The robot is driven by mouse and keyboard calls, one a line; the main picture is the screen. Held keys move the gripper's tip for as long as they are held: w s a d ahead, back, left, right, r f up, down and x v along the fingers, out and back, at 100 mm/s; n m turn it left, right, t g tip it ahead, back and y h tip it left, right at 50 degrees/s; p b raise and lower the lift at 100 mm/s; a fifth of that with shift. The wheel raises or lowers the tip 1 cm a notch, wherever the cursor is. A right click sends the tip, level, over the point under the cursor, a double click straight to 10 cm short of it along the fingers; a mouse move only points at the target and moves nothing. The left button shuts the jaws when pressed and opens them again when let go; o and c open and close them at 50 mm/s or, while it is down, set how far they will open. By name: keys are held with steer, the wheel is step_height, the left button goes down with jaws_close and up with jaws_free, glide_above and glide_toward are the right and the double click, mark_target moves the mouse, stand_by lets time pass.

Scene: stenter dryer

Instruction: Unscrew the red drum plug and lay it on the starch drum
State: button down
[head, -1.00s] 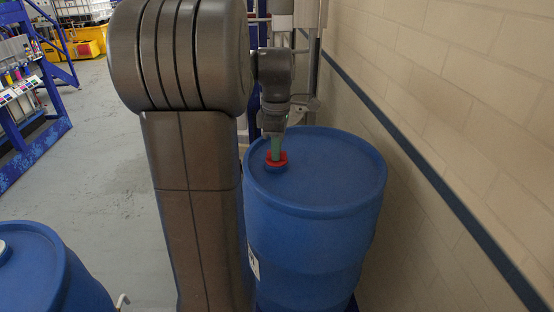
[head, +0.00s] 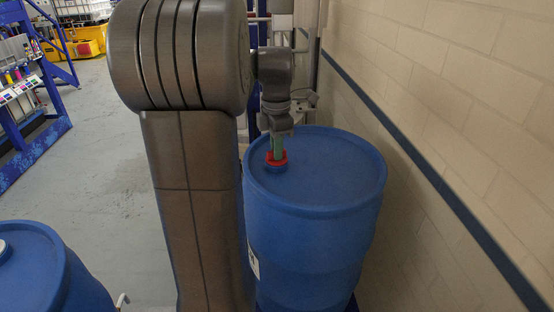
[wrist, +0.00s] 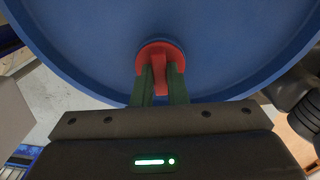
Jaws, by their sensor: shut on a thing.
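The blue starch drum (head: 325,185) stands upright right of my arm, against the wall side; its lid fills the upper part of the wrist view (wrist: 220,45). The red drum plug (head: 283,159) sits at the left part of the lid, on a blue raised neck. In the wrist view the plug (wrist: 160,50) shows a round red flange with an upright red bar. My gripper (head: 277,150) points down with its green fingers at the plug. In the wrist view the fingers (wrist: 161,83) are shut on the bar from both sides. Whether the threads are still engaged cannot be seen.
A pale brick wall (head: 450,110) with a blue stripe runs close along the drum's right side. Another blue drum (head: 40,275) stands at the lower left. Grey floor (head: 100,170) is clear between it and the blue frame (head: 45,130). The rest of the starch drum's lid is bare.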

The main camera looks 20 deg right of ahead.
steer(key=n, duration=0.5)
stand_by(0.3)
steer(key=n, duration=0.5)
stand_by(0.4)
steer(key=c, duration=1.4)
jaws_free()
steer(key=shift+c, duration=0.6)
